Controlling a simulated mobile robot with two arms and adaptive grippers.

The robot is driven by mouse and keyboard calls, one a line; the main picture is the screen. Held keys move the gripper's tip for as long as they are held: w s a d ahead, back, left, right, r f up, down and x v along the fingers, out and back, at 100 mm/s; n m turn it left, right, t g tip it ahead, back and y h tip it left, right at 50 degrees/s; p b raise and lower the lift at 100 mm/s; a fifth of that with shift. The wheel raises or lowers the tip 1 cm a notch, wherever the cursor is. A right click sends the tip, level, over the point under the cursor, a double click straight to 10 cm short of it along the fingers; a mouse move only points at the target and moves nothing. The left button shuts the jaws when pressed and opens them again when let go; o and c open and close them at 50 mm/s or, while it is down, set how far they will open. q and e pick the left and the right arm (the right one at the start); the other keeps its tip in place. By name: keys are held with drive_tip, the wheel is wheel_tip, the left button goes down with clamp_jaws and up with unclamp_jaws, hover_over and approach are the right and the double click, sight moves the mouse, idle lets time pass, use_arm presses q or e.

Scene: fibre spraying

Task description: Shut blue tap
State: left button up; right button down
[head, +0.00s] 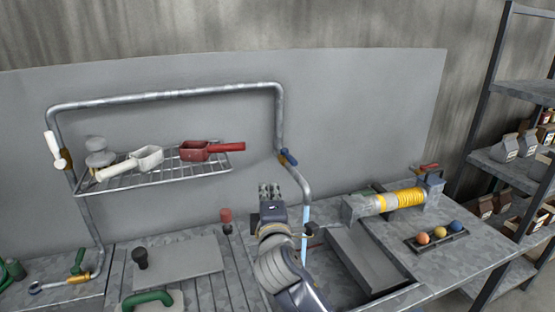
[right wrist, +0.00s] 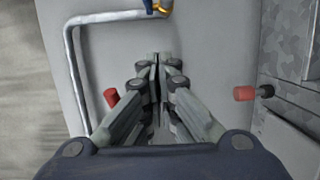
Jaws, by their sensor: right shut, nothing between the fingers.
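The blue tap (head: 287,157) is on the right upright of the grey pipe (head: 279,120), above its bent outlet. A pale blue stream (head: 306,222) runs down below the outlet. In the right wrist view the blue tap (right wrist: 163,5) shows only partly at the top edge, with its brass body. My right gripper (head: 269,190) is below and slightly left of the tap in the head view, apart from it. In the right wrist view its fingers (right wrist: 160,60) are together and empty, pointing towards the tap's side. My left gripper is not in view.
A wire shelf (head: 150,182) holds a white scoop (head: 140,160) and a red scoop (head: 205,150). White (head: 55,147) and green (head: 78,261) taps are on the left.

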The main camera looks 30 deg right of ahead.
sight(289, 157)
use_arm(q)
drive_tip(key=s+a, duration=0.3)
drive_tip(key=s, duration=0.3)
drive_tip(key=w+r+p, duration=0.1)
drive_tip(key=p, duration=0.1)
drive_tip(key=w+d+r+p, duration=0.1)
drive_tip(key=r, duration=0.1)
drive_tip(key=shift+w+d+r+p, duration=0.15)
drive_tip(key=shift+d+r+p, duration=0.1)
drive_tip(key=shift+p, duration=0.15)
use_arm(e)
drive_tip(key=w+d+r, duration=0.1)
drive_tip(key=w+d, duration=0.6)
drive_tip(key=d, duration=0.1)
drive_tip(key=shift+w, duration=0.15)
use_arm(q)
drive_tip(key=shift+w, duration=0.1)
